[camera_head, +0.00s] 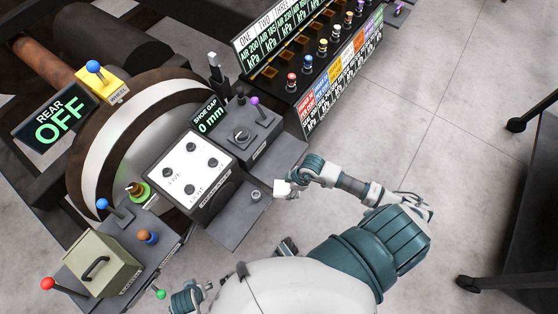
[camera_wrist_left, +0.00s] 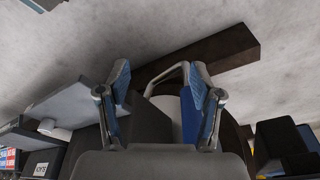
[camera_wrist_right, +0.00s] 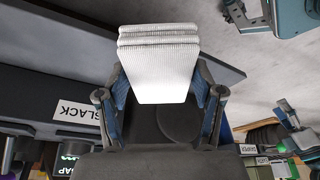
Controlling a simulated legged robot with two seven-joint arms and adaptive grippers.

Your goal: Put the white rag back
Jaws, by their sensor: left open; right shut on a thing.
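The white rag (camera_wrist_right: 158,65) is a folded, ribbed cloth held between the fingers of my right gripper (camera_wrist_right: 160,95) in the right wrist view. In the head view, the rag (camera_head: 282,188) shows as a small white patch at the tip of my right gripper (camera_head: 292,184), just right of a grey shelf (camera_head: 232,228). My left gripper (camera_wrist_left: 162,85) is open in the left wrist view. A pale loop-shaped part shows behind its fingers, and I cannot tell what it is.
An olive box (camera_head: 98,266) is at lower left. A display rack (camera_head: 310,65) with coloured knobs is at the top.

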